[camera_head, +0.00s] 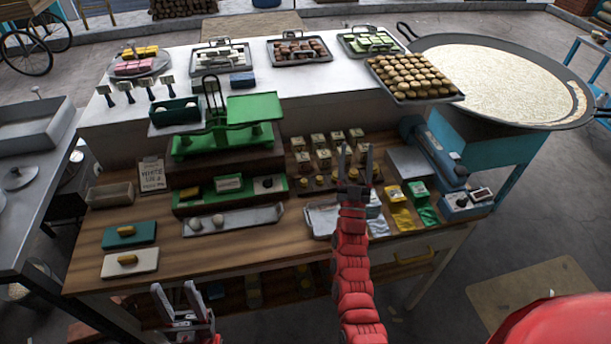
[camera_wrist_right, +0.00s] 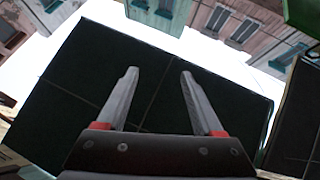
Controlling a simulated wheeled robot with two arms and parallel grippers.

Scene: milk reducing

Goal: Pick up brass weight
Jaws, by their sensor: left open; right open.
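Small brass-coloured pieces (camera_head: 319,180) stand in the front row of a wooden stepped rack on the stall; they look like weights but are too small to tell apart. My right gripper (camera_head: 357,158) is open, its fingers pointing up and overlapping the rack's right part in the head view. I cannot tell its distance from the brass pieces. In the right wrist view the open jaws (camera_wrist_right: 157,78) have nothing between them, against a dark panel. My left gripper (camera_head: 174,290) is open and empty, low in front of the stall's front edge.
A green scale (camera_head: 225,130) stands left of the rack. A long metal tray (camera_head: 258,217) lies in front of it. Yellow packets (camera_head: 402,218) and a blue device (camera_head: 440,155) are to the right.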

